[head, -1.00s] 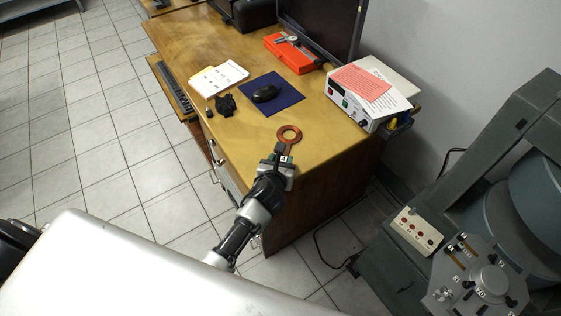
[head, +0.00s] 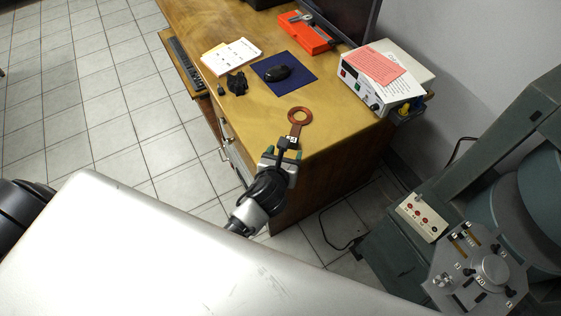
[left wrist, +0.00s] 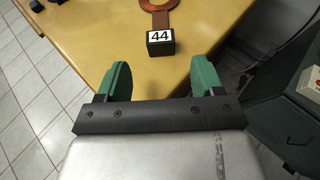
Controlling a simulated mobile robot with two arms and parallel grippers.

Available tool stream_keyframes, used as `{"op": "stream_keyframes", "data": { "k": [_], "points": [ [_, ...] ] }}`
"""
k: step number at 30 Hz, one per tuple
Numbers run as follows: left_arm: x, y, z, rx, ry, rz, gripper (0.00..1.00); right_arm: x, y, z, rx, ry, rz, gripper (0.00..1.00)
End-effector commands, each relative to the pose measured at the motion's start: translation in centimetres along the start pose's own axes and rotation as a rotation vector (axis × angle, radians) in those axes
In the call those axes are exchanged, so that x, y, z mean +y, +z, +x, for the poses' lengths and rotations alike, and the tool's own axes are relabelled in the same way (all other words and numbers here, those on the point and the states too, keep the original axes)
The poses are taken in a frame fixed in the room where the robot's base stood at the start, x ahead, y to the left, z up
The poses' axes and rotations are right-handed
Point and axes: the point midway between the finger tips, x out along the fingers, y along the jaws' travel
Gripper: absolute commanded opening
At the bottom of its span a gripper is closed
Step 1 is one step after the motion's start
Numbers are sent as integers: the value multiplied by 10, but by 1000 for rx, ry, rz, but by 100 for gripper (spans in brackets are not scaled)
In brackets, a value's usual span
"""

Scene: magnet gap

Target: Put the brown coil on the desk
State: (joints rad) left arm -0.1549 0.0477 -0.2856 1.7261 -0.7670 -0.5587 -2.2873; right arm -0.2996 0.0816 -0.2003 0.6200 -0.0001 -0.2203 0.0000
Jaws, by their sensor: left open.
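The brown coil (head: 300,115) is a flat copper-brown ring with a short tab and a black end block marked 44. It lies on the wooden desk (head: 240,40) near the corner closest to me. It also shows in the left wrist view (left wrist: 161,20), where the top of the ring is cut off. My left gripper (head: 282,155) is at the desk's near corner, with its green fingers apart. In the left wrist view the fingers (left wrist: 161,72) are spread and empty, with the black block just beyond and between their tips. My right gripper is not in view.
A mouse (head: 276,73) on a blue pad (head: 300,90), papers (head: 232,55), a small black object (head: 237,83), an orange case (head: 305,35) and a white instrument (head: 360,95) share the desk. Green-grey equipment (head: 400,250) stands at the right. Desk surface around the coil is clear.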

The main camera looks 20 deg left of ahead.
Motion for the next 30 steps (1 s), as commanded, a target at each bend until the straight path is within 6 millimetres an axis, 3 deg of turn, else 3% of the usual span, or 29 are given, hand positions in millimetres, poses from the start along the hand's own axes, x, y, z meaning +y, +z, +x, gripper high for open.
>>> {"op": "stream_keyframes", "data": {
  "k": [3, 9, 30],
  "points": [
    [0, 0, -24, 0, -1, 2, 67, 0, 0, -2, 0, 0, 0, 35],
    [0, 0, -45, 0, 0, 0, 67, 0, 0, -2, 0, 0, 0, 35],
    [0, -1, -48, 2, 0, -4, 67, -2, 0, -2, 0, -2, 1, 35]
  ]
}}
